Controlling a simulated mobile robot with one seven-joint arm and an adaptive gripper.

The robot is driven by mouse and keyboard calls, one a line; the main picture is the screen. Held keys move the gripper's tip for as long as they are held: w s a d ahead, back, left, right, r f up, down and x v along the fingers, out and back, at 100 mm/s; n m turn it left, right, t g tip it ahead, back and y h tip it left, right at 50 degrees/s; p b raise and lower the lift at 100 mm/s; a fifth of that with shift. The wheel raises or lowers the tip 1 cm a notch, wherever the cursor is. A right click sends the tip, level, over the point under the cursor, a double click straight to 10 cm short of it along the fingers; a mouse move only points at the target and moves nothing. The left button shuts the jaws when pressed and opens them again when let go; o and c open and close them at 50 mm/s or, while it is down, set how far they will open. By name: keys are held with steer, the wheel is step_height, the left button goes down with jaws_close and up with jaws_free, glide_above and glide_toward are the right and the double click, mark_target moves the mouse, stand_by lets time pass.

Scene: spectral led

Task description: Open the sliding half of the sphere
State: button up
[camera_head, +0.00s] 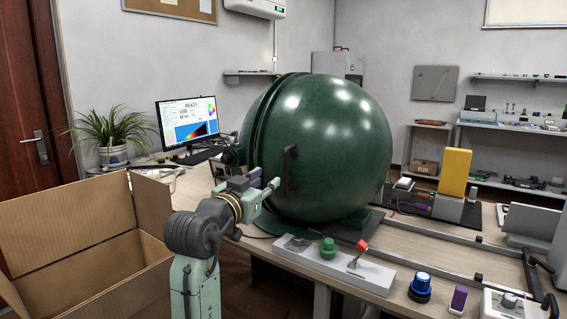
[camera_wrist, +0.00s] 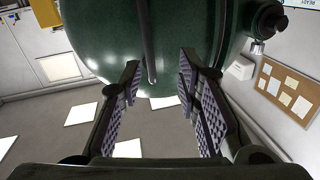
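The large dark green sphere (camera_head: 335,145) stands on the bench, with a flanged seam at its left side; I see no gap between the halves. A dark upright bar handle (camera_head: 288,170) is on its near face. In the wrist view the sphere (camera_wrist: 105,35) fills the top, and the handle (camera_wrist: 148,40) hangs down between my fingers in the picture. My gripper (camera_head: 273,185) is just left of the handle in the head view. In the wrist view my gripper (camera_wrist: 159,72) is open, with a clear gap on both sides of the handle. Contact is not visible.
An open cardboard box (camera_head: 95,235) is at the left, beside my arm. A control panel (camera_head: 335,262) with a green knob and red lever lies before the sphere. Rails (camera_head: 440,235) run along the bench to the right. A monitor (camera_head: 188,120) stands behind left.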

steer(key=n+p, duration=0.1)
steer(key=p, duration=0.2)
glide_toward(278, 165)
steer(key=w+d, duration=0.1)
steer(key=w+d+r, duration=0.2)
steer(key=w+d, duration=0.1)
steer(key=shift+d, duration=0.1)
steer(key=shift+w+f, duration=0.1)
steer(key=shift+o, duration=0.3)
